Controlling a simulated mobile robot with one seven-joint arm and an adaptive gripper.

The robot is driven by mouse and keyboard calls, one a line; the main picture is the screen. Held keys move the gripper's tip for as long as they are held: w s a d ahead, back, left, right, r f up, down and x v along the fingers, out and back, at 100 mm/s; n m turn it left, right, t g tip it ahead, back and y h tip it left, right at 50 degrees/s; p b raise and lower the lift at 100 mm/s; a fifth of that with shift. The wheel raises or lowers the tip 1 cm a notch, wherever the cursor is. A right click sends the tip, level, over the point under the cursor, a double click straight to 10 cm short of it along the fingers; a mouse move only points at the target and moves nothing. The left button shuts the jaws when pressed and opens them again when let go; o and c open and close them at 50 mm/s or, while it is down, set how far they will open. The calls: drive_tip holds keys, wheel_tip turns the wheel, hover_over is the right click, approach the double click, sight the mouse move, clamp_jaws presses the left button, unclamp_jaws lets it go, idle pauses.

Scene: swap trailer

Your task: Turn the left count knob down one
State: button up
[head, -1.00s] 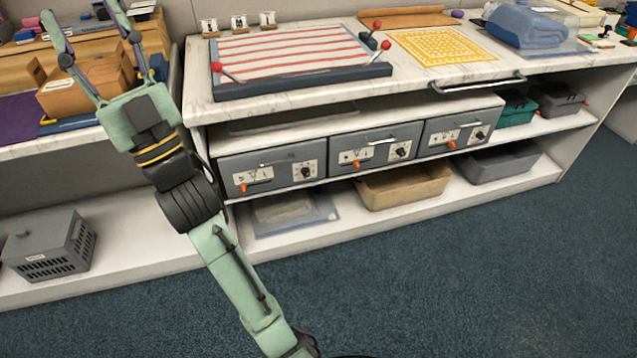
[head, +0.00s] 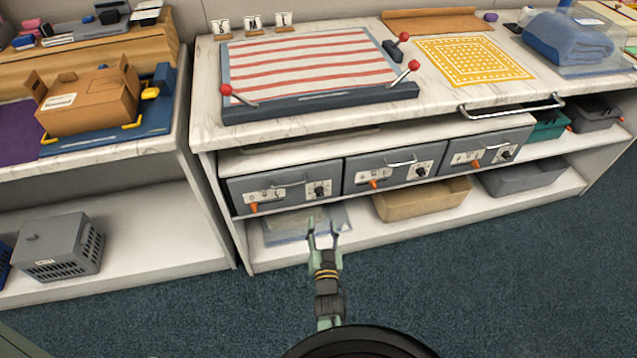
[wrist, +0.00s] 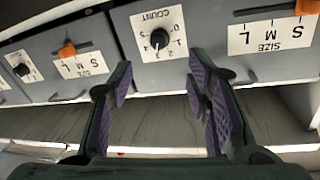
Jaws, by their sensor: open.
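The left grey drawer unit (head: 285,190) has a white size panel with an orange slider (head: 253,207) and, right of it, the black left count knob (head: 319,190). In the wrist view the labels are upside down; the left count knob (wrist: 159,38) shows at top centre on its white COUNT dial. I cannot tell its exact setting. My gripper (head: 323,226) is open and empty, in front of and below the knob. In the wrist view its purple-padded fingers (wrist: 160,78) are spread to either side below the knob, apart from it.
The middle drawer (head: 395,167) and right drawer (head: 485,152) have similar sliders and knobs. The worktop above carries a red-striped board (head: 305,65) with red-knobbed levers. A tan bin (head: 425,197) stands on the lower shelf. The floor in front is clear.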

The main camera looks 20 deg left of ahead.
sight(319, 196)
drive_tip(key=b+x, duration=0.2)
drive_tip(key=x, duration=0.9)
clamp_jaws()
idle(0.4)
